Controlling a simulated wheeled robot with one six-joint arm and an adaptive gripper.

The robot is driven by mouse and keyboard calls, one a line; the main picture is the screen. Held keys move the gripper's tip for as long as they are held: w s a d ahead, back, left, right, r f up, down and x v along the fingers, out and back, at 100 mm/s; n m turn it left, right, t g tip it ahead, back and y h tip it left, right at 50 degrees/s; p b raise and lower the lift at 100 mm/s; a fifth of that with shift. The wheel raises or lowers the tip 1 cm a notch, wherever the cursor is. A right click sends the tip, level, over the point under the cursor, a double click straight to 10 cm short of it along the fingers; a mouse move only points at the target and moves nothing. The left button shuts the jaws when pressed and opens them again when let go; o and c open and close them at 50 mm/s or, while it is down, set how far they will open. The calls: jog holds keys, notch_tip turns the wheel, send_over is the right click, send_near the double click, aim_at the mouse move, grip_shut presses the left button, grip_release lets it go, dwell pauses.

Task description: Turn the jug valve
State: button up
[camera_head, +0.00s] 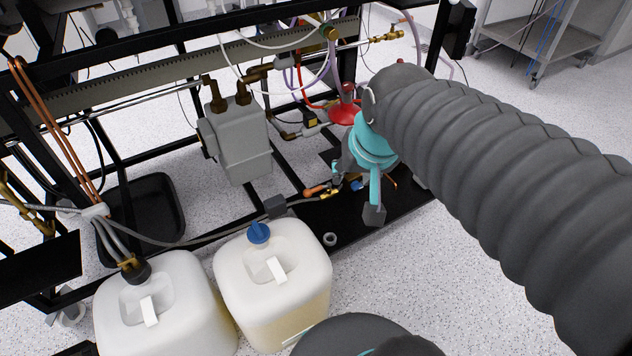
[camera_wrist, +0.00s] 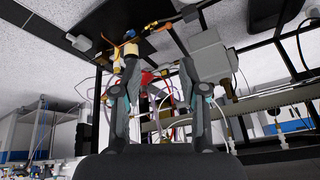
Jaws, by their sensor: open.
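My gripper (camera_head: 356,190) is open and points down beside the black frame in the head view, right of the white jugs. In the wrist view my gripper (camera_wrist: 159,56) shows two spread fingers with nothing held between them. A small brass fitting (camera_head: 330,193) with an orange end lies on the line just left of the fingers. In the wrist view a brass fitting (camera_wrist: 130,47) sits at the left fingertip; I cannot tell whether they touch. I cannot tell for certain which fitting is the jug valve. My fingers partly hide this area.
Two white jugs stand on the floor, one with a blue cap (camera_head: 258,232), the other with a dark cap and hose (camera_head: 136,270). A grey box (camera_head: 238,140) hangs in the frame. A red round part (camera_head: 345,114) sits close behind my gripper.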

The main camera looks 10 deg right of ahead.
jog(key=w+f+m+g, duration=0.1)
jog(key=w+f+m, duration=0.25)
jog(key=w, duration=0.75)
jog(key=m+g, duration=0.2)
jog(key=m, duration=0.7)
send_over(315, 188)
jog(key=s, duration=0.3)
notch_tip(315, 188, down, 23)
jog(key=w+f, duration=0.1)
jog(key=f, duration=0.8)
jog(key=w+f, duration=0.1)
jog(key=f, duration=0.4)
jog(key=shift+w+f+p, duration=0.15)
jog(key=shift+w+p, duration=0.15)
jog(key=shift+p, duration=0.05)
grip_shut()
